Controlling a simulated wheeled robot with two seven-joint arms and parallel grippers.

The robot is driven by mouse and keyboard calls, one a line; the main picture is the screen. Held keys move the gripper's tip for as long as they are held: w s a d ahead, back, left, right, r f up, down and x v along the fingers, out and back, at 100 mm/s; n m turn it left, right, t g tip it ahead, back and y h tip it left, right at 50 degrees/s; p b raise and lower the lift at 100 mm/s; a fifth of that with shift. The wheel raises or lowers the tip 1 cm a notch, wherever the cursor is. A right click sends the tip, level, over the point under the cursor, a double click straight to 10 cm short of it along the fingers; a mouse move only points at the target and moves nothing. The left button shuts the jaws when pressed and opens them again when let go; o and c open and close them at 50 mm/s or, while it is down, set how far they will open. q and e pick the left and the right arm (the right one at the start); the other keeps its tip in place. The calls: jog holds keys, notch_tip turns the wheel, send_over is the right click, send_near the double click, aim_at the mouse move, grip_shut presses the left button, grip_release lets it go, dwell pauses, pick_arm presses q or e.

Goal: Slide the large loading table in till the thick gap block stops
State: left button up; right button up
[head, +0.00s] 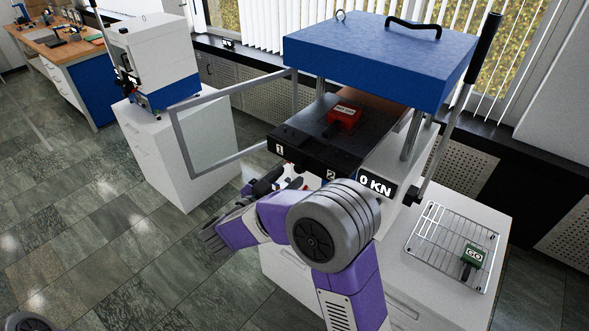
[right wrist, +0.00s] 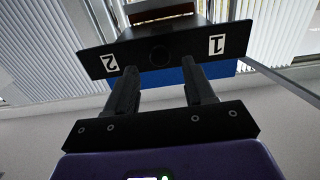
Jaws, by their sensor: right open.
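The large loading table (head: 318,152) is a black plate marked 1 and 2, jutting from the front of the big press under its blue top (head: 375,50). A red block (head: 343,120) with a white label lies on it; I cannot read the label for sure. In the right wrist view the table's front face (right wrist: 135,62) shows upside down, with a dark round spot in its middle. My right gripper (right wrist: 161,75) is open and empty, its two fingers pointing at that face, apart from or barely at it; I cannot tell which. My left gripper is not in view.
A hinged frame guard (head: 181,128) stands open left of the table. A display reading 0 KN (head: 376,188) and a long lever (head: 455,110) are on the press. A green block (head: 471,257) lies on a wire rack (head: 430,248) at right. A smaller press (head: 160,55) stands behind left.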

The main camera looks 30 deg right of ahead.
aim_at(297, 169)
jog(key=shift+x, duration=2)
